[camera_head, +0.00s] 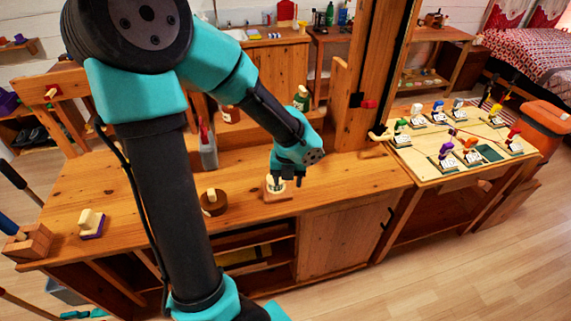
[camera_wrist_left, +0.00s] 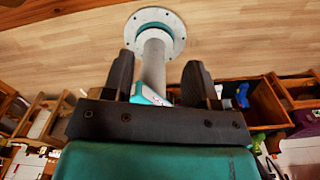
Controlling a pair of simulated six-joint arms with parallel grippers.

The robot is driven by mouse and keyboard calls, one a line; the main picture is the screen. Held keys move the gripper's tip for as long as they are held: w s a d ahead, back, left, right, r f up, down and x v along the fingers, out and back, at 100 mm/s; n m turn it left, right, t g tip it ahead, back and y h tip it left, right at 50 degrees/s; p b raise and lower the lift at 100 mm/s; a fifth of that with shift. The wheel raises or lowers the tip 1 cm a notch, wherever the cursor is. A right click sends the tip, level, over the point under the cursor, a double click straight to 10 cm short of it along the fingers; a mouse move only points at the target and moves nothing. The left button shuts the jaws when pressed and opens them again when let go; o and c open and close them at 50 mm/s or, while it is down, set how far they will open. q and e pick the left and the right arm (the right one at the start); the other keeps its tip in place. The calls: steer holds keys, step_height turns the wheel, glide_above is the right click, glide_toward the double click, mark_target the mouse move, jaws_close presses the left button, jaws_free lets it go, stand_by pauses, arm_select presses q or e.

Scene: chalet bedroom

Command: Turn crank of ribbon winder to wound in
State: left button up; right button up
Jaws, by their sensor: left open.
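My left gripper (camera_head: 288,181) points down over the front of the wooden workbench (camera_head: 340,178). Its two dark fingers (camera_wrist_left: 158,80) stand apart in the left wrist view, with only background seen between them. I cannot tell for sure which piece is the ribbon winder, and no ribbon or crank is clear. My right gripper is not in view.
A cream block with a purple base (camera_head: 91,222) lies at the bench's left. A thick wooden post (camera_head: 368,70) rises behind. A side table (camera_head: 455,183) at right holds several small coloured pieces. A grey bottle (camera_head: 208,150) stands behind my arm. Bare bench lies right of the gripper.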

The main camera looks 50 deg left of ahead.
arm_select(q)
steer(key=w+a+r+m, duration=0.4)
steer(key=a+r+m, duration=0.1)
steer(key=m, duration=1)
steer(key=w+a+r+m, duration=0.4)
steer(key=a+r+m, duration=0.1)
steer(key=m, duration=1)
steer(key=shift+w+r, duration=0.2)
steer(key=shift+r, duration=0.6)
step_height(320, 180, down, 18)
steer(key=shift+d+r, duration=0.1)
steer(key=shift+r, duration=0.15)
